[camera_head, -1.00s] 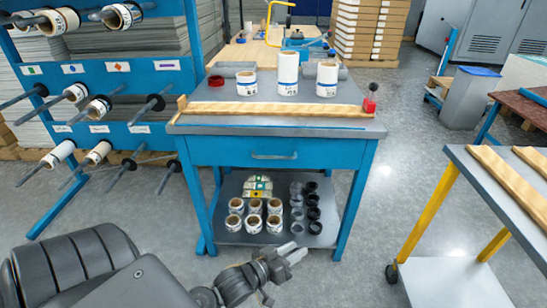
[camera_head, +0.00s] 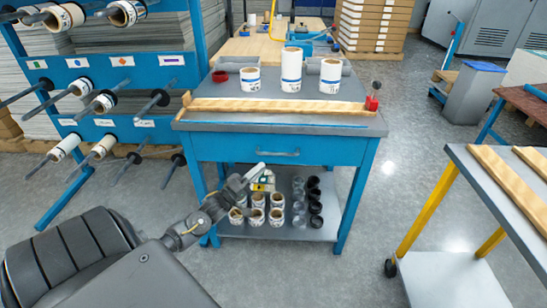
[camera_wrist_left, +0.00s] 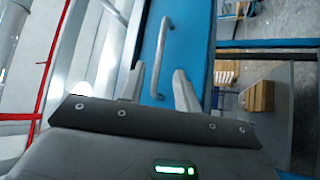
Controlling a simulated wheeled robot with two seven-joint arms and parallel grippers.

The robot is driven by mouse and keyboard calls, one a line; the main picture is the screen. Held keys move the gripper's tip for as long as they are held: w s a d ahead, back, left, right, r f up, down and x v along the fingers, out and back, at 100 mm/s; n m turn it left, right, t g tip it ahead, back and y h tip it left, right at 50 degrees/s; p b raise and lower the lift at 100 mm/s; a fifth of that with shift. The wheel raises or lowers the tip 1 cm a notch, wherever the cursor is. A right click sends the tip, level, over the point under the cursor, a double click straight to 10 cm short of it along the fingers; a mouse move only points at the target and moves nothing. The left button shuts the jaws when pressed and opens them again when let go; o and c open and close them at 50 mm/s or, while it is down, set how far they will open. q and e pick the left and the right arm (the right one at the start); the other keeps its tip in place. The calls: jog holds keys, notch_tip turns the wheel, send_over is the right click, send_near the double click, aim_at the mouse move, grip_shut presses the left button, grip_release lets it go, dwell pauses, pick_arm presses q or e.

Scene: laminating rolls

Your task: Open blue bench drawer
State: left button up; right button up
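The blue bench (camera_head: 345,190) stands ahead with a grey top. Its blue drawer (camera_head: 225,148) is shut, front flush under the top. A grey bar handle (camera_head: 279,152) runs across the drawer front. My left gripper (camera_head: 254,177) is in front of the bench, a little below and left of the handle in the head view. In the left wrist view, my left gripper's two fingers (camera_wrist_left: 160,85) are apart with nothing between them. The handle (camera_wrist_left: 161,55) is beyond the fingertips, roughly in line with the gap. My right gripper is not in view.
White rolls (camera_head: 291,70) and a wooden strip (camera_head: 275,105) lie on the bench top. A lower shelf (camera_head: 240,230) holds several small rolls and black rings. A blue rack (camera_head: 135,85) with rods stands left. A yellow-legged cart (camera_head: 425,205) stands right. Floor between is clear.

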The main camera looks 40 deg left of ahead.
aim_at(274, 157)
pick_arm(q)
jog(key=x, duration=0.7)
jog(key=shift+d, duration=0.1)
jog(key=shift+c, duration=0.4)
grip_shut()
